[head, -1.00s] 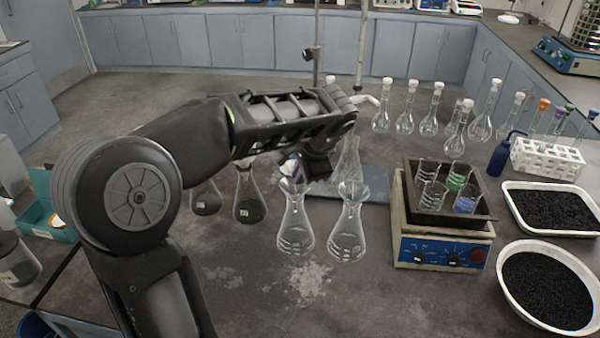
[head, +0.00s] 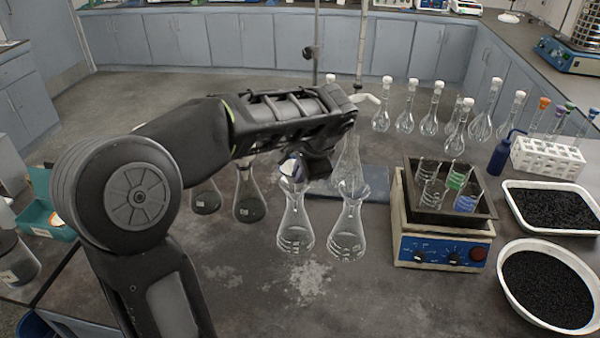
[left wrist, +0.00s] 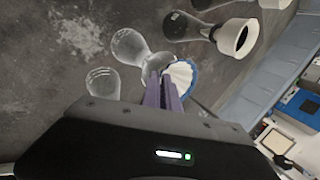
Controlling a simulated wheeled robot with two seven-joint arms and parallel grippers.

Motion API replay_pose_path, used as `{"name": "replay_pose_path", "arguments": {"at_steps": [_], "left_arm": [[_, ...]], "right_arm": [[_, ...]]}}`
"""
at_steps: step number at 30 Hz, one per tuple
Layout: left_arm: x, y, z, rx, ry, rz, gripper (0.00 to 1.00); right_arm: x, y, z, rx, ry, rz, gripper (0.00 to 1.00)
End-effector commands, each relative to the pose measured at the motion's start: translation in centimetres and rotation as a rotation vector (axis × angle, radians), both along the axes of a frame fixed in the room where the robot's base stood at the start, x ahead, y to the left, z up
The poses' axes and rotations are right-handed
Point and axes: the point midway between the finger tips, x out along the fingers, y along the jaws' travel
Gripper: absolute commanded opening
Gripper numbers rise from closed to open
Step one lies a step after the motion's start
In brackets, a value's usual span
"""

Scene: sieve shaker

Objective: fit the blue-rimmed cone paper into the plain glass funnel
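The cone paper (head: 289,168) is white; its blue rim shows in the left wrist view (left wrist: 182,76). My left gripper (head: 297,160) is shut on it, with the purple fingers (left wrist: 163,92) close together at its side. The paper is over the mouth of the left clear flask (head: 295,230). A clear glass funnel (left wrist: 157,63) sits at that flask's neck, just below or around the paper; I cannot tell how deep the paper sits. My right gripper is not in view.
Two flasks with dark contents (head: 250,208) stand to the left; white funnels (left wrist: 236,38) show on them in the wrist view. A hotplate (head: 440,250) with a tray of beakers stands to the right, beside bowls of black grains (head: 545,290).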

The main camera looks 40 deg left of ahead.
Motion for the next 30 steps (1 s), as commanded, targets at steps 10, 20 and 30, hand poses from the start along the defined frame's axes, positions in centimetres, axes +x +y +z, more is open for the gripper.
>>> {"name": "replay_pose_path", "arguments": {"at_steps": [10,20,30], "left_arm": [[0.0,0.0,0.0,0.000,0.000,0.000,0.00],[0.0,0.0,-0.9,0.000,0.000,0.000,0.00],[0.0,0.0,-2.0,0.000,0.000,0.000,0.00]], "right_arm": [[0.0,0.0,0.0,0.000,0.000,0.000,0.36],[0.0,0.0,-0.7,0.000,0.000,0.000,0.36],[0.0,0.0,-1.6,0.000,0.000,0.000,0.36]]}}
